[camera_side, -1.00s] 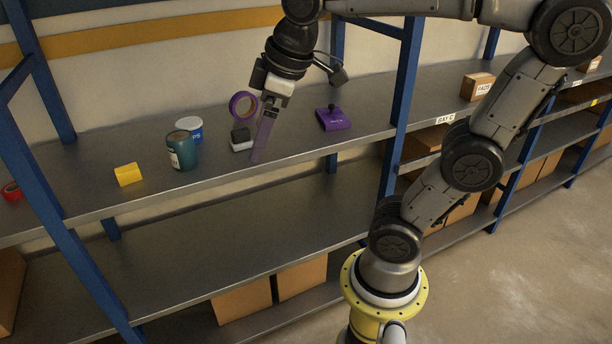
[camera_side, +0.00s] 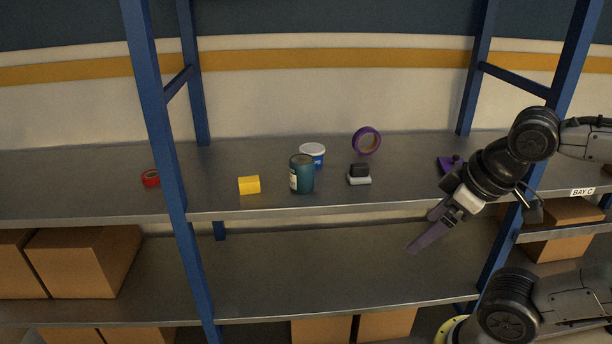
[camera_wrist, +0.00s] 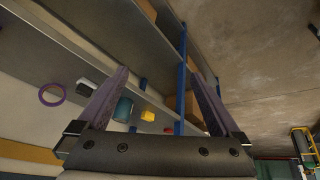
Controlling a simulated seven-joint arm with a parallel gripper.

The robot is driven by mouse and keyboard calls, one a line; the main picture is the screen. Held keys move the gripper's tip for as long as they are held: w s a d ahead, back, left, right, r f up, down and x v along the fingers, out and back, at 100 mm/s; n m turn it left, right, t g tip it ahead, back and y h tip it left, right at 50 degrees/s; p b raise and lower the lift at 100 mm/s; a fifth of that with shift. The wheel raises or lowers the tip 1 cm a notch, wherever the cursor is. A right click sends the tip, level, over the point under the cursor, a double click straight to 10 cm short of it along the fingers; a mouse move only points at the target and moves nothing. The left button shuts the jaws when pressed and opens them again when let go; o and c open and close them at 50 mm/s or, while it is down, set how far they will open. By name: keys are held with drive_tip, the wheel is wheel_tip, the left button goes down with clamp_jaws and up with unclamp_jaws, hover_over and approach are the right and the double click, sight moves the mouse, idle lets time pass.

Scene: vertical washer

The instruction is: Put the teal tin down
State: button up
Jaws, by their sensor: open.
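The teal tin (camera_side: 302,176) stands upright on the upper shelf, a pale label on its left side. It is in front of a white and blue tub (camera_side: 313,153). In the wrist view the tin (camera_wrist: 124,109) shows just inside the left finger, some distance beyond it. My gripper (camera_side: 420,231) is open and empty. Its purple fingers are in front of the shelf's front edge, well to the right of the tin and apart from it. Both fingers show in the wrist view (camera_wrist: 158,72) with a wide gap.
On the upper shelf (camera_side: 100,191) are a yellow block (camera_side: 249,185), a black and white block (camera_side: 359,175), a purple tape roll (camera_side: 367,140), a red roll (camera_side: 150,178) and a purple object (camera_side: 448,163) partly behind my arm. Blue posts (camera_side: 165,150) stand at the front.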

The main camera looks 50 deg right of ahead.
sight(306, 175)
drive_tip(key=w+d+r+n+g+h, duration=0.1)
drive_tip(key=w+d+r+n+h, duration=0.15)
drive_tip(key=d, duration=0.25)
drive_tip(key=w+d+r+n+g+h, duration=0.1)
drive_tip(key=d+n+h, duration=0.2)
drive_tip(key=d+h, duration=0.15)
drive_tip(key=w+d+r+n+g+h, duration=0.1)
drive_tip(key=w+d+n+h, duration=0.15)
drive_tip(key=d, duration=0.35)
drive_tip(key=w+r+n+t+h, duration=0.25)
drive_tip(key=w+n+h, duration=0.3)
drive_tip(key=w, duration=0.45)
drive_tip(key=w+a+f+n+t+y, duration=0.4)
drive_tip(key=w+a+f+n+t, duration=0.55)
drive_tip(key=w+f+n, duration=0.5)
drive_tip(key=shift+m+g, duration=0.3)
drive_tip(key=x, duration=0.6)
drive_tip(key=shift+w+d+f, duration=0.1)
drive_tip(key=shift+d+f, duration=0.1)
drive_tip(key=shift+f, duration=0.2)
drive_tip(key=shift+a+x, duration=0.2)
drive_tip(key=shift+x, duration=2.6)
drive_tip(key=shift+w, duration=0.15)
drive_tip(key=c, duration=1.3)
drive_tip(key=shift+r, duration=0.1)
clamp_jaws()
